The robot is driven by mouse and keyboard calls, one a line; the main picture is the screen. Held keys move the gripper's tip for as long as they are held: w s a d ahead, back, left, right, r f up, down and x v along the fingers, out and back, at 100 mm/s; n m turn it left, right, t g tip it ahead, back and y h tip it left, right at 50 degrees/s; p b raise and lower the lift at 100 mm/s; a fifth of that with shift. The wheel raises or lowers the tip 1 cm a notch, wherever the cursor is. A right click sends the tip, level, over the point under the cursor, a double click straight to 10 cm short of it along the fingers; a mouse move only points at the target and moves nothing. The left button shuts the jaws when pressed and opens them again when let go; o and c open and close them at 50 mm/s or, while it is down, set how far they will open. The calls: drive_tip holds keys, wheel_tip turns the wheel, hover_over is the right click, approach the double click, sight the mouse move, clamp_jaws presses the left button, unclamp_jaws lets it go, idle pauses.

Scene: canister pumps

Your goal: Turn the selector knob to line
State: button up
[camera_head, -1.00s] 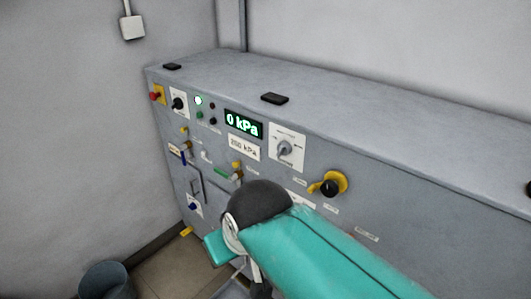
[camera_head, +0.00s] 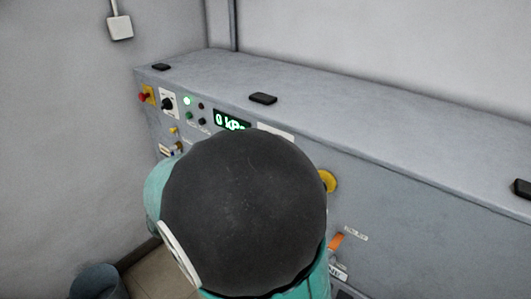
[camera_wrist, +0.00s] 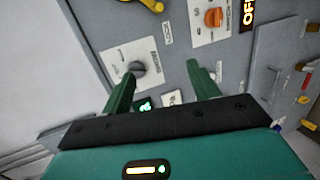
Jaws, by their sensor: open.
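A round grey knob (camera_wrist: 138,69) sits on a white marked plate (camera_wrist: 119,53) in the wrist view. I take it for the selector knob; its pointer and marks are too small to read. My gripper (camera_wrist: 161,70) is open and empty, with its two green fingers pointing at the panel. The left fingertip is right at the knob's lower edge in the picture; I cannot tell if it touches. The right finger stands apart, over bare panel. In the head view my arm hides the gripper and this knob.
An orange knob (camera_wrist: 213,17) sits on another plate beside a lit OFF sign (camera_wrist: 248,12). In the head view, the grey console (camera_head: 400,200) carries a partly hidden 0 kPa display (camera_head: 228,121), a black knob (camera_head: 167,103) and a red button (camera_head: 143,97). A bucket (camera_head: 97,280) stands on the floor.

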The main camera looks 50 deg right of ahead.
drive_tip(key=w+d+r+t+h, duration=0.1)
drive_tip(key=w+d, duration=0.1)
drive_tip(key=d, duration=0.5)
drive_tip(key=w+d+r+n+t+h, duration=0.1)
drive_tip(key=w+d+h, duration=0.1)
drive_tip(key=d, duration=0.5)
drive_tip(key=shift+w+d+r, duration=0.15)
drive_tip(key=shift+w+r, duration=0.2)
drive_tip(key=shift+w, duration=0.05)
drive_tip(key=shift+c, duration=0.2)
drive_tip(key=c, duration=0.9)
